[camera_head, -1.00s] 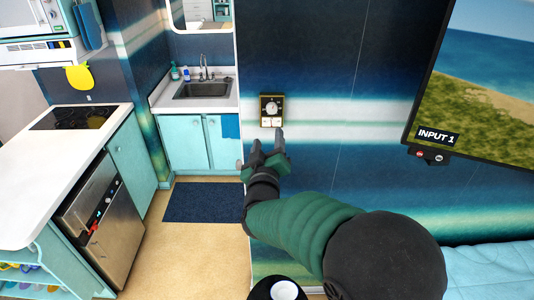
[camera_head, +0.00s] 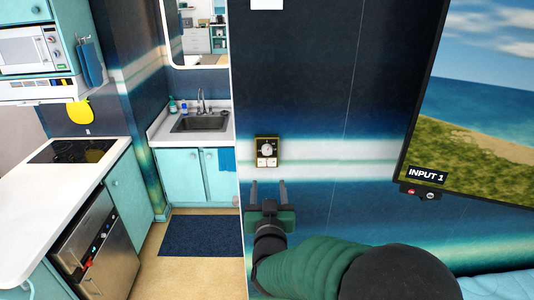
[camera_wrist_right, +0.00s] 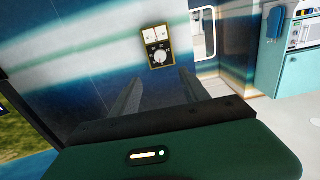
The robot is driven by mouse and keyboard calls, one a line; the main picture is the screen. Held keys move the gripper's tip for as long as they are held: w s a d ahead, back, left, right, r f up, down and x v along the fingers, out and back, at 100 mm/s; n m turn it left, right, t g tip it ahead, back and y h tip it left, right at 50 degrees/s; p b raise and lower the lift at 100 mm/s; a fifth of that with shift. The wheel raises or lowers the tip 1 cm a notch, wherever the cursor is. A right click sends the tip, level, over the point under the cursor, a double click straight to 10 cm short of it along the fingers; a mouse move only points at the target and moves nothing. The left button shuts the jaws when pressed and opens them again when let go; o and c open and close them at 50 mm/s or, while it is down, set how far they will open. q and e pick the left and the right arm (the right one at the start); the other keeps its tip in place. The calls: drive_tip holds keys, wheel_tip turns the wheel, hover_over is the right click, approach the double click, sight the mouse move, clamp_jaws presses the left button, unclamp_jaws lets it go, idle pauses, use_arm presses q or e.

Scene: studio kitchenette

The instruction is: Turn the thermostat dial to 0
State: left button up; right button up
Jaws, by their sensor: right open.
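The thermostat (camera_head: 267,151) is a small gold-framed box with a black face and a round pale dial, fixed to the blue and white striped wall. Two small white pieces sit along its lower edge. It also shows in the right wrist view (camera_wrist_right: 157,47), turned over, with the dial and marks around it; the dial's exact setting is too small to read. My right gripper (camera_head: 268,186) is just below the thermostat, open and empty, with its two fingers apart and pointing up toward it. In the right wrist view its fingers (camera_wrist_right: 157,88) do not touch the thermostat. My left gripper is not visible.
A wall screen (camera_head: 470,120) hangs to the right, with a small button box (camera_head: 418,192) under it. A sink (camera_head: 200,122) and blue cabinets stand to the left, past the wall's edge. A white counter (camera_head: 60,195) is further left. The wall around the thermostat is clear.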

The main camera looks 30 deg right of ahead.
sight(267, 153)
drive_tip(key=p+x, duration=0.5)
drive_tip(key=x, duration=1)
drive_tip(key=shift+w+d+r+p, duration=0.1)
drive_tip(key=shift+w+d+p, duration=0.05)
drive_tip(key=shift+p, duration=0.15)
drive_tip(key=shift+w+d, duration=0.3)
drive_tip(key=shift+w, duration=0.1)
clamp_jaws()
drive_tip(key=shift+f, duration=0.2)
